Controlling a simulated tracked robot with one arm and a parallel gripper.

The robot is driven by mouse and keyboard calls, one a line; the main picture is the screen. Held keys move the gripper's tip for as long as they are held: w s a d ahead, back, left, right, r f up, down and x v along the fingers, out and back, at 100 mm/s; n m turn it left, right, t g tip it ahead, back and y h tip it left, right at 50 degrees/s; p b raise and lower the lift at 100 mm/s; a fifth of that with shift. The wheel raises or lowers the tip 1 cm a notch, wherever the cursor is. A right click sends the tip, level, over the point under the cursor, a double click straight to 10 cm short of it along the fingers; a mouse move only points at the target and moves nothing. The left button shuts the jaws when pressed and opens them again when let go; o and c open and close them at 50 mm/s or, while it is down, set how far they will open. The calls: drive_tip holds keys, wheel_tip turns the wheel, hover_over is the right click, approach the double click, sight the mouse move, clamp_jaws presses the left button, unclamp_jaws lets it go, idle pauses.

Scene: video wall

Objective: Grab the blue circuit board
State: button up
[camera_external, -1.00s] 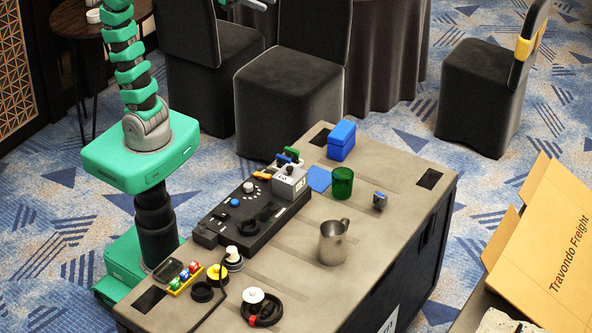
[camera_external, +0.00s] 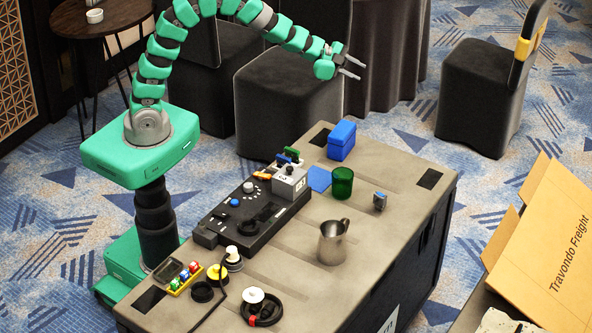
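The blue circuit board (camera_external: 319,179) appears as a flat blue piece lying on the grey table. It lies between the grey boxy device and the green cup, in front of the blue box. My gripper (camera_external: 356,69) is in the air, above and beyond the board in the picture, with its two fingers spread apart and nothing between them. It points to the right and is well clear of the board.
A blue box (camera_external: 341,141), a green cup (camera_external: 342,184), a metal mug (camera_external: 333,243) and a small grey-blue item (camera_external: 380,201) stand around the board. A black control panel (camera_external: 247,212) with a grey device (camera_external: 289,182) lies to its left. The table's right end is mostly clear.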

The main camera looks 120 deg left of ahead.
drive_tip(key=s+a+f+m+h, duration=0.1)
drive_tip(key=s+a+f, duration=0.1)
drive_tip(key=s+f, duration=0.35)
drive_tip(key=s+a+f+h, duration=0.1)
drive_tip(key=s+f, duration=0.2)
drive_tip(key=f, duration=0.6)
drive_tip(key=s+d+f+h, duration=0.1)
drive_tip(key=s+d+f, duration=0.2)
drive_tip(key=s+f, duration=0.1)
drive_tip(key=s+d+f+t+h+p, duration=0.1)
drive_tip(key=s+d+f, duration=0.2)
drive_tip(key=s+f, duration=0.2)
drive_tip(key=s+d+f+h, duration=0.2)
drive_tip(key=s+d+f, duration=0.1)
drive_tip(key=s+f, duration=0.2)
drive_tip(key=shift+s+d+f, duration=0.1)
drive_tip(key=shift+f, duration=0.55)
drive_tip(key=n+t+h, duration=0.4)
drive_tip(key=t, duration=0.2)
approach(277, 155)
drive_tip(key=shift+a+f+p+x, duration=0.1)
drive_tip(key=shift+a+f+x, duration=0.05)
drive_tip(key=shift+x, duration=1.65)
drive_tip(key=shift+a+f+p+x, duration=0.1)
drive_tip(key=shift+x, duration=1.7)
drive_tip(key=shift+a+f+p+x, duration=0.1)
drive_tip(key=shift+a+f+x, duration=0.05)
drive_tip(key=shift+x, duration=1.65)
clamp_jaws()
